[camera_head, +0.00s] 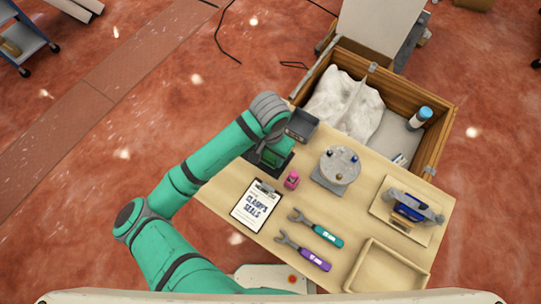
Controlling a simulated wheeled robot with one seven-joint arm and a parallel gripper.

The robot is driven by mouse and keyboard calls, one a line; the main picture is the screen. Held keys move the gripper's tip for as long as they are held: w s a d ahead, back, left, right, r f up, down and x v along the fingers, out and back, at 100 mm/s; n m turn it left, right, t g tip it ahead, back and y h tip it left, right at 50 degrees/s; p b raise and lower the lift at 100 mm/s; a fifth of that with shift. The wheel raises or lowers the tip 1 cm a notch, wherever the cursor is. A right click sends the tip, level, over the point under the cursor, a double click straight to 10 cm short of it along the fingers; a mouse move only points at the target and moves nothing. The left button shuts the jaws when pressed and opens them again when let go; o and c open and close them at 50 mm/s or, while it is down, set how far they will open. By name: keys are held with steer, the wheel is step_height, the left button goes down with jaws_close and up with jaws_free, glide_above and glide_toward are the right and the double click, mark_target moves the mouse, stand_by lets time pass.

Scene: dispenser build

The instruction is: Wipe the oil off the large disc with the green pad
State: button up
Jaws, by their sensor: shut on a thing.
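My gripper (270,150) is at the upper left part of the wooden table, seen from above and partly hidden by my wrist. It is shut on what looks like the green pad (269,157), low over a dark mat (285,166). I cannot tell whether the pad touches the mat. The large grey disc (340,165) sits on a grey base to the right of my gripper, with a clear gap between them.
A dark grey bin (301,124) stands close behind my gripper. A pink object (292,180), a clipboard (257,204), a teal wrench (318,229) and a purple wrench (304,252) lie in front. A blue-grey part (413,207) and a wooden tray (357,279) are right. An open crate (440,108) adjoins the back.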

mark_target(270, 156)
steer(key=shift+r, duration=2.3)
steer(key=shift+r, duration=1.5)
steer(key=shift+a, duration=0.1)
